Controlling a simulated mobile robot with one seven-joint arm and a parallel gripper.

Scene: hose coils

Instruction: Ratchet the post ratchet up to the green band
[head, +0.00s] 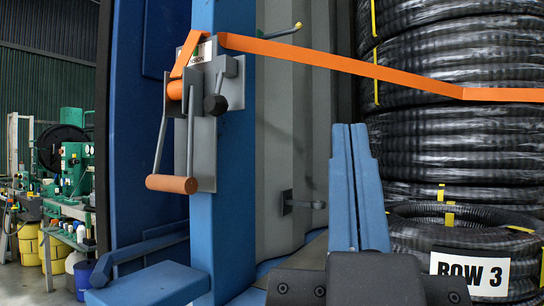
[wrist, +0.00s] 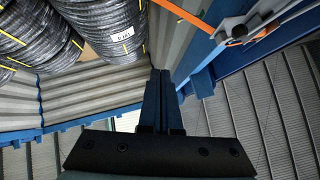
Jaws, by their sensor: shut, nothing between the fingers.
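The post ratchet (head: 203,125) is a grey plate and bracket on the blue post at left centre in the head view. Its lever hangs down and ends in an orange grip (head: 172,184). A black knob (head: 215,104) sits at its right. An orange strap (head: 370,70) runs from it to the hose coils. The ratchet (wrist: 238,28) is also at upper right in the wrist view. My gripper (head: 350,128) is shut and empty, right of the ratchet and apart from it; its fingers (wrist: 160,75) also show.
Stacked black hose coils (head: 440,130) stand at right, with a ROW 3 sign (head: 470,273). A blue bracket (head: 150,280) juts out below the ratchet. Green machines stand far left.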

